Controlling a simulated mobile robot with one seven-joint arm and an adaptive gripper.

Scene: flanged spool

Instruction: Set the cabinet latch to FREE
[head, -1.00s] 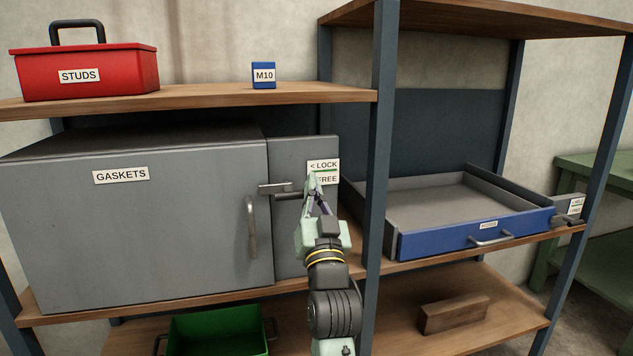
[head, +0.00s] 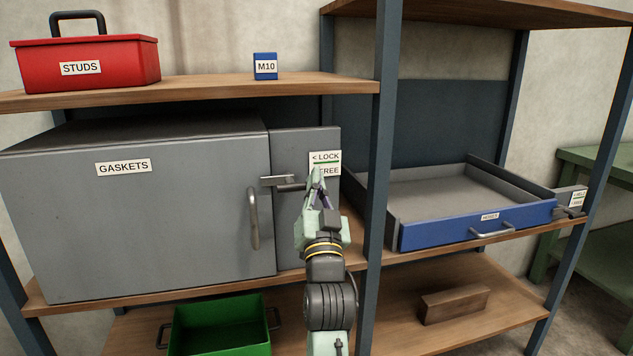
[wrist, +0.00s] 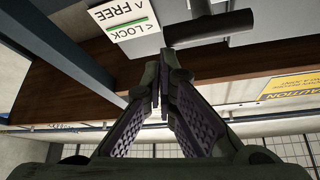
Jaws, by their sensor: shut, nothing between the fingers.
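The grey cabinet (head: 180,225) marked GASKETS has its door shut. Its latch (head: 277,181) is a metal bar lying level across the seam between door and side panel, its left end over the door edge. The latch handle also shows in the wrist view (wrist: 212,30), just beyond my fingertips. The label (head: 325,158) reads LOCK with a left arrow, and FREE below, partly hidden by my fingers. My gripper (head: 316,172) is shut and empty, in front of the label, right of the latch bar. In the wrist view its fingertips (wrist: 164,72) appear apart from the handle.
A shelf post (head: 377,170) stands close to the right of my gripper. A blue-fronted drawer (head: 470,228) sits beyond it. A red STUDS box (head: 90,68) and a blue M10 box (head: 265,66) are on the upper shelf. A green bin (head: 220,330) is below.

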